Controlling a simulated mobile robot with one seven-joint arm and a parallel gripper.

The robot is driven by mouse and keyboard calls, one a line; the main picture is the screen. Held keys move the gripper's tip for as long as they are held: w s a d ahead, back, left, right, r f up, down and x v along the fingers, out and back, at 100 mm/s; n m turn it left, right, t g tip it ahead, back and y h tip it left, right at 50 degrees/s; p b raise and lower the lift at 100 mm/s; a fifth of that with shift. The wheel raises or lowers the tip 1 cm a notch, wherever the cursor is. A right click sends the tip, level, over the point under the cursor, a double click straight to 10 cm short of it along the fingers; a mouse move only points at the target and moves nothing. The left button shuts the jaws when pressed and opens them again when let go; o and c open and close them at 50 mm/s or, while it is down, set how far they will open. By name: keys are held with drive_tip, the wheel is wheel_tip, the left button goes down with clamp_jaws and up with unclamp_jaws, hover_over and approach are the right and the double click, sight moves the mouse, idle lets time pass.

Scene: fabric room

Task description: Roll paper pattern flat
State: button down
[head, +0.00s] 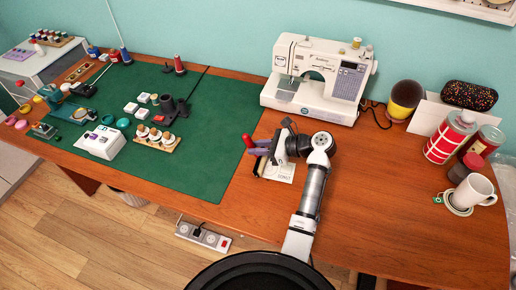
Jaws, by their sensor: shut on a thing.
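A small white printed sheet (282,171), perhaps the paper pattern, lies on the brown table just right of the green mat. My gripper (264,153) is low over the sheet's left end and hides part of it. It is shut on a small tool with a red end (248,140). A purple part shows beside the red end. The tool's lower part is hidden or too small to make out, and I cannot tell whether it touches the sheet.
A white sewing machine (318,78) stands behind my gripper. The green mat (215,140) holds thread spools, small boxes and a wooden spool rack (158,139). The front right tabletop is clear.

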sight(249, 137)
drive_tip(key=shift+r, duration=2.7)
drive_tip(key=shift+w+d, duration=0.1)
